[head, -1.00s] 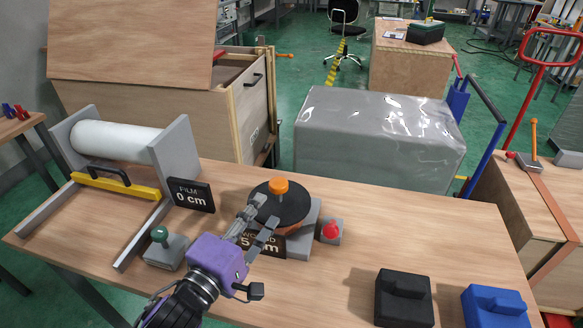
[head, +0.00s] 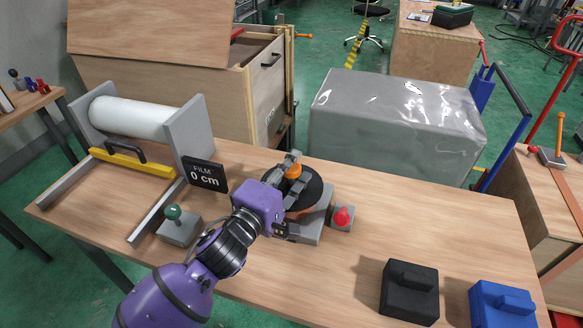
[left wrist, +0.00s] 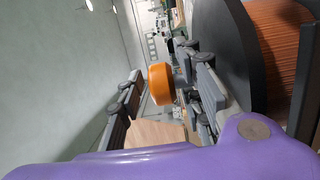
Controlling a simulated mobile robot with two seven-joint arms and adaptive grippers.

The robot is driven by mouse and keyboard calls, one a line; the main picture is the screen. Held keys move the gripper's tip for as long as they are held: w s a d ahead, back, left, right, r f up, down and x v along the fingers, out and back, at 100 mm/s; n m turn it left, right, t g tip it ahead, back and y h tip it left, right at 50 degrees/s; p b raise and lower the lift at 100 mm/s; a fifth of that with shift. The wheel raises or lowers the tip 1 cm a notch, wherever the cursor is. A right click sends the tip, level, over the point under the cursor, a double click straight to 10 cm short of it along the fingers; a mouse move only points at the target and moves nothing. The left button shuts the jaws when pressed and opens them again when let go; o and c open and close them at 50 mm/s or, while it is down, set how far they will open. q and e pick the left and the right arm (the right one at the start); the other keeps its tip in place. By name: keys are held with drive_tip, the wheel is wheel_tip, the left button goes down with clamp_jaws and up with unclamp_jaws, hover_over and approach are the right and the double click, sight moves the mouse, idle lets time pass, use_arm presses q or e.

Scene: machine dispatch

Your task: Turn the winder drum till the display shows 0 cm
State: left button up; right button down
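The winder drum has a black top disc (head: 312,190) with an orange knob (head: 294,171) and stands on a grey base (head: 308,230). In the left wrist view the knob (left wrist: 160,84) shows between my fingers, with the disc (left wrist: 228,50) and orange windings beside them. My left gripper (head: 290,168) is over the drum, its fingers open on either side of the knob. Whether a finger touches it I cannot tell. The winder's display is hidden behind my gripper. The film display (head: 205,175) reads 0 cm. My right gripper is not in view.
A red button (head: 342,217) stands right of the winder. A green-knobbed lever box (head: 177,225) is left of my arm. The white film roll (head: 130,118) and yellow bar (head: 132,163) are at left. Black (head: 409,290) and blue (head: 500,304) blocks sit front right.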

use_arm(q)
drive_tip(key=shift+c, duration=0.3)
clamp_jaws()
